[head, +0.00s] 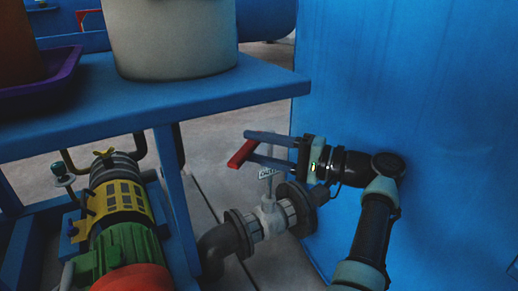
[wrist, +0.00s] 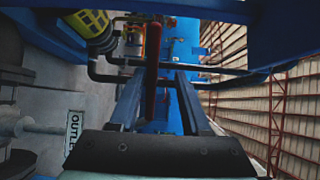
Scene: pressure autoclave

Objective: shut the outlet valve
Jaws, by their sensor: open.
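The outlet valve (head: 268,220) is a pale body with a thin stem, set between dark flanges on a grey pipe. A small label (head: 268,174) sits on the stem; its start reads "OUTL" in the wrist view (wrist: 73,131). A red lever handle (head: 242,153) shows above and left of the stem. My gripper (head: 247,144) comes in from the right, open, its fingers reaching left to the handle. In the wrist view the red handle (wrist: 152,75) runs lengthwise between the two spread fingers (wrist: 158,85). Contact cannot be told. The handle's near end is hidden behind my gripper.
A blue table (head: 210,95) stands above and left, bearing a pale pot (head: 172,40) and a purple tray (head: 40,95). A yellow and green pump (head: 122,215) sits beneath it. A large blue wall (head: 420,90) stands close on the right. Floor shows between.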

